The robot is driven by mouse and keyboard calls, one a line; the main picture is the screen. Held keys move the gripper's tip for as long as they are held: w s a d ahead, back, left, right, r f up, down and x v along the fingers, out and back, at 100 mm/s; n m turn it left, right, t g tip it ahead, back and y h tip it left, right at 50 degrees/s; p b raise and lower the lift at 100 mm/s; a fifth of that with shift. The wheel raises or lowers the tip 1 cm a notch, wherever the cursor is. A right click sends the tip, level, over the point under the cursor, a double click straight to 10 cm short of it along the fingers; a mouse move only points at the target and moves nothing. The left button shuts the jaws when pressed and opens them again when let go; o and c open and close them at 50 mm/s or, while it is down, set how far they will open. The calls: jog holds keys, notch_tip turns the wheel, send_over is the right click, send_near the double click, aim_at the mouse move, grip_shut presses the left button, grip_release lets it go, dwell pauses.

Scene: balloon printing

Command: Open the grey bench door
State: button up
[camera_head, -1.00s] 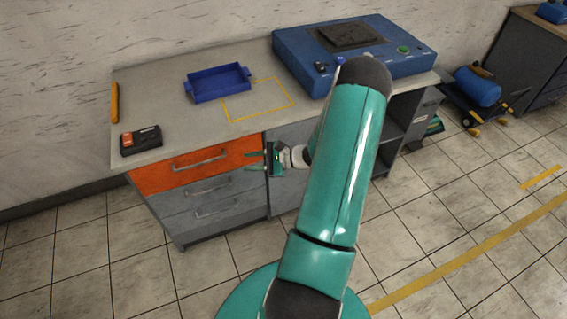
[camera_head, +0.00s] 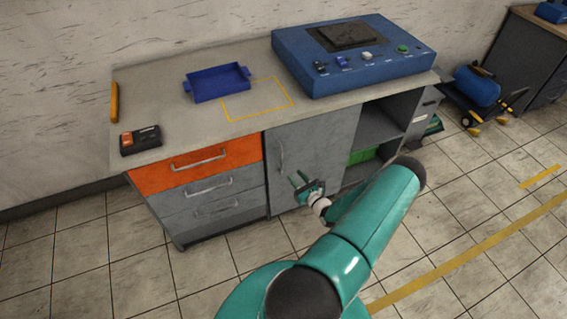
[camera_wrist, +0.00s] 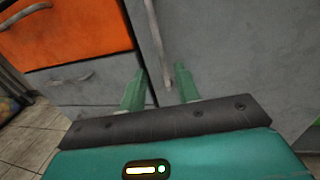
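The grey bench door (camera_head: 314,160) is closed in the bench front, between the drawers and the open shelves. Its upright bar handle (camera_head: 281,157) is near the door's left edge. My gripper (camera_head: 296,179) is open and empty, in front of the door, a little right of and below the handle in the head view. In the wrist view, the green fingers (camera_wrist: 160,86) are spread apart, and the handle (camera_wrist: 156,40) rises ahead of the gap between them. The fingers do not appear to touch the handle.
An orange drawer (camera_head: 196,163) with grey drawers below is left of the door. Open shelves (camera_head: 375,135) with a green item are on its right. On the benchtop stand a blue tray (camera_head: 218,83) and a blue machine (camera_head: 352,57). Floor in front is clear.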

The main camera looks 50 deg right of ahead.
jog(key=x, duration=0.9)
jog(key=shift+w, duration=0.35)
grip_shut()
